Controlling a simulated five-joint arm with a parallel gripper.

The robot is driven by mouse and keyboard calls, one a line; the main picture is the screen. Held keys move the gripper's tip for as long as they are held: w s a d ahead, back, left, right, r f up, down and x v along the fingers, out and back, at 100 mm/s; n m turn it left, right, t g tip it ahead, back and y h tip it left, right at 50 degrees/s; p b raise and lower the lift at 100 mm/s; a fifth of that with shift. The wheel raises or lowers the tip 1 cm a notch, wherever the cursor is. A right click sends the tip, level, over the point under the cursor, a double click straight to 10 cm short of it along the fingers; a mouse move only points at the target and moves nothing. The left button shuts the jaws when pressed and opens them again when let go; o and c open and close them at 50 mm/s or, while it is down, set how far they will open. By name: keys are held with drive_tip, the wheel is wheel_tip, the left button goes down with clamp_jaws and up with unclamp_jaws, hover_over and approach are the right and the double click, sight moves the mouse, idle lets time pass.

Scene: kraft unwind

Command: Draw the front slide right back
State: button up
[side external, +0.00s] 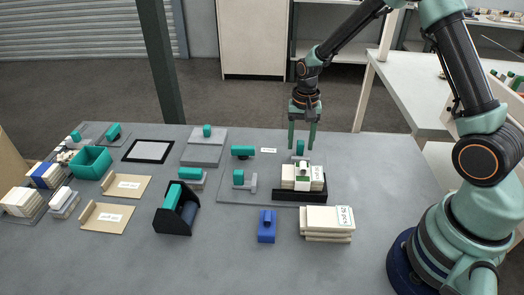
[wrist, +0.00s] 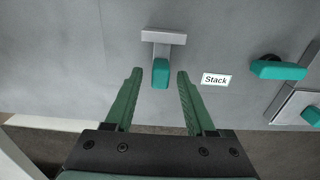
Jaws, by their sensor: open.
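A slide with a teal upright handle (wrist: 161,74) and a grey crossbar (wrist: 164,37) lies at the back of the grey base plate; its handle shows in the side view (side external: 300,148). My gripper (side external: 301,143) points down over this handle, open and empty. In the wrist view the handle lies between the fingertips (wrist: 160,72) with a gap on each side. A second slide, teal handle (side external: 239,177) and grey crossbar (side external: 253,183), is left of a black tray (side external: 300,195) holding a pale stack (side external: 302,177). I cannot tell which slide is called front.
A teal lever (side external: 243,151) and the "Stack" label (side external: 269,150) are left of my gripper. A blue block (side external: 267,226) and stacked pale boards (side external: 328,221) stand in front. A black holder (side external: 176,217) and cardboard pieces (side external: 106,217) are further left.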

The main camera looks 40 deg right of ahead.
sight(301, 142)
wheel_tip(301, 142, up, 12)
idle(0.5)
drive_tip(key=s+a+r+n+t, duration=0.2)
drive_tip(key=s+a+r+n, duration=0.1)
drive_tip(key=s, duration=0.4)
drive_tip(key=s+a+r+n+t, duration=0.2)
drive_tip(key=s+r+n+t, duration=0.1)
drive_tip(key=s+r+n, duration=0.3)
drive_tip(key=shift+s+a+r+t, duration=0.3)
drive_tip(key=shift+s+a+r, duration=0.15)
drive_tip(key=shift+s, duration=0.1)
idle(1.0)
